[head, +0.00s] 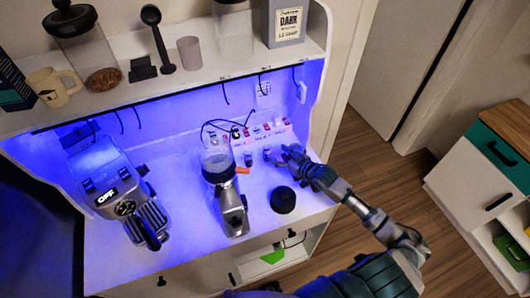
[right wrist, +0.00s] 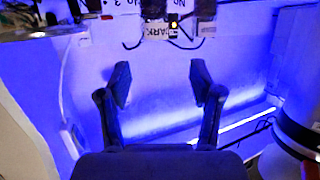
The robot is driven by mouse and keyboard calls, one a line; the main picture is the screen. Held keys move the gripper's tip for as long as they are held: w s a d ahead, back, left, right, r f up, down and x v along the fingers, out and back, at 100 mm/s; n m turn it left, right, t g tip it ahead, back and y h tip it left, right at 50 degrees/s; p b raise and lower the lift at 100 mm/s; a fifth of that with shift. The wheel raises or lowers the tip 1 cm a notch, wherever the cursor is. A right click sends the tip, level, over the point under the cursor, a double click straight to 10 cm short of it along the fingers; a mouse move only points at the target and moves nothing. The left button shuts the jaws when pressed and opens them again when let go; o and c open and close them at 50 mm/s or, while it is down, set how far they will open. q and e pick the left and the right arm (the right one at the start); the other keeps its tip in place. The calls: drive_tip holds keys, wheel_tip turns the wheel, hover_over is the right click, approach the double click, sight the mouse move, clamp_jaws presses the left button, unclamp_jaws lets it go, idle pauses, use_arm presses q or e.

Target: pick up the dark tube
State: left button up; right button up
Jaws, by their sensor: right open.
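My right gripper (head: 281,156) is at the right end of the labelled rack (head: 250,137) on the lit counter. In the right wrist view its two fingers (right wrist: 165,82) stand apart, with nothing between them. Small tubes stand in front of the rack, one (head: 267,154) close to the left of the fingertips and another (head: 248,158) farther left. I cannot tell for sure which is the dark tube. My left gripper is out of view.
The grinder (head: 229,195) stands left of my right arm, with an orange piece (head: 243,171) beside it. A round black object (head: 283,200) sits below the gripper. The espresso machine (head: 120,195) is at left. A shelf (head: 200,72) overhangs the counter.

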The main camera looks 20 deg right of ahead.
sight(270, 151)
drive_tip(key=shift+w+a+f, duration=0.15)
drive_tip(key=shift+w+f, duration=0.7)
drive_tip(key=shift+f, duration=0.25)
drive_tip(key=shift+w+f, duration=0.3)
drive_tip(key=shift+w, duration=0.3)
drive_tip(key=x, duration=0.4)
drive_tip(key=shift+w, duration=0.2)
drive_tip(key=shift+w+a+f, duration=0.1)
drive_tip(key=shift+w+a, duration=0.2)
drive_tip(key=shift+d, duration=0.1)
drive_tip(key=c, duration=1)
drive_tip(key=shift+s+d, duration=0.1)
clamp_jaws()
drive_tip(key=shift+d, duration=0.2)
